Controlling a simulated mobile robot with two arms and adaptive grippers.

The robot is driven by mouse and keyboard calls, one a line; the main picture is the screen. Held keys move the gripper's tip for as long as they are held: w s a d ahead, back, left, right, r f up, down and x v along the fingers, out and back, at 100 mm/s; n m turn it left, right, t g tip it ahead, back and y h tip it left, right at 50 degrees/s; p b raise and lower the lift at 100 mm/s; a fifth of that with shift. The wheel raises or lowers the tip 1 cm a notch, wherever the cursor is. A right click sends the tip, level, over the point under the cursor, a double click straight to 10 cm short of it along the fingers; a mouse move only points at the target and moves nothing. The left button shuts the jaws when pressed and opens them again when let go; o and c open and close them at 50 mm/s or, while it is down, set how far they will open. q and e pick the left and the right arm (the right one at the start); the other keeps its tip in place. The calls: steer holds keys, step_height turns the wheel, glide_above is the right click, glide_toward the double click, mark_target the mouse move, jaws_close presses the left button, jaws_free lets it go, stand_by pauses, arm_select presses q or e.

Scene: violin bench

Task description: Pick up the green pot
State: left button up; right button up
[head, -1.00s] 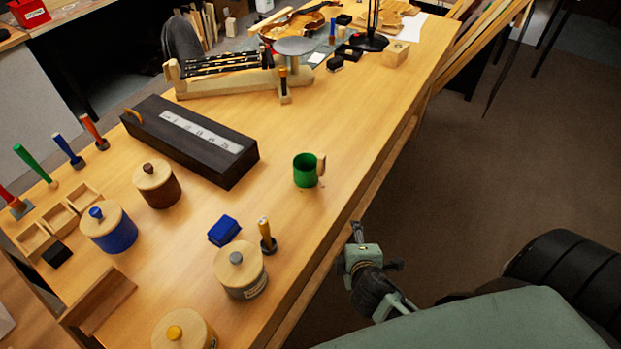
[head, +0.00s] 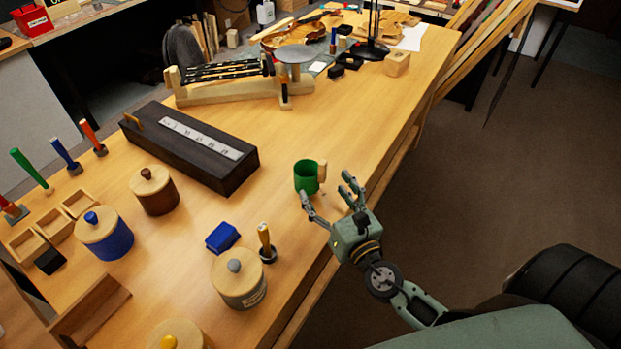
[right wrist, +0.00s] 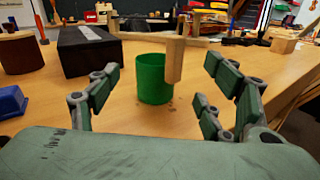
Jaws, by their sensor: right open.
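The green pot (head: 305,177) stands upright on the wooden bench, near its right edge, with a wooden handle on its right side. My right gripper (head: 328,199) is open and empty, just in front of the pot, its fingers spread toward it. In the right wrist view the green pot (right wrist: 153,80) stands ahead, between the spread fingers of the right gripper (right wrist: 160,95) and apart from them. Its wooden handle (right wrist: 175,60) faces the camera, right of the pot's middle. My left gripper is not in view.
A long black box (head: 190,147) lies left of the pot. A blue block (head: 222,237), a small brush-like tool (head: 265,240) and several lidded jars, one cream (head: 238,285), stand nearer. A wooden stand (head: 235,92) is behind. The bench around the pot is clear.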

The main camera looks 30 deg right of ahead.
mark_target(313, 179)
steer(key=shift+w+a+f+n+y, duration=0.2)
steer(key=shift+a+n+y, duration=0.1)
steer(key=shift+n, duration=0.3)
steer(key=shift+w, duration=0.35)
steer(key=w, duration=0.2)
steer(key=w+p, duration=0.1)
steer(key=w, duration=0.4)
steer(key=shift+d+f, duration=0.15)
steer(key=shift+f, duration=0.15)
steer(key=shift+s, duration=0.1)
steer(key=shift+c, duration=0.3)
steer(key=c, duration=1.1)
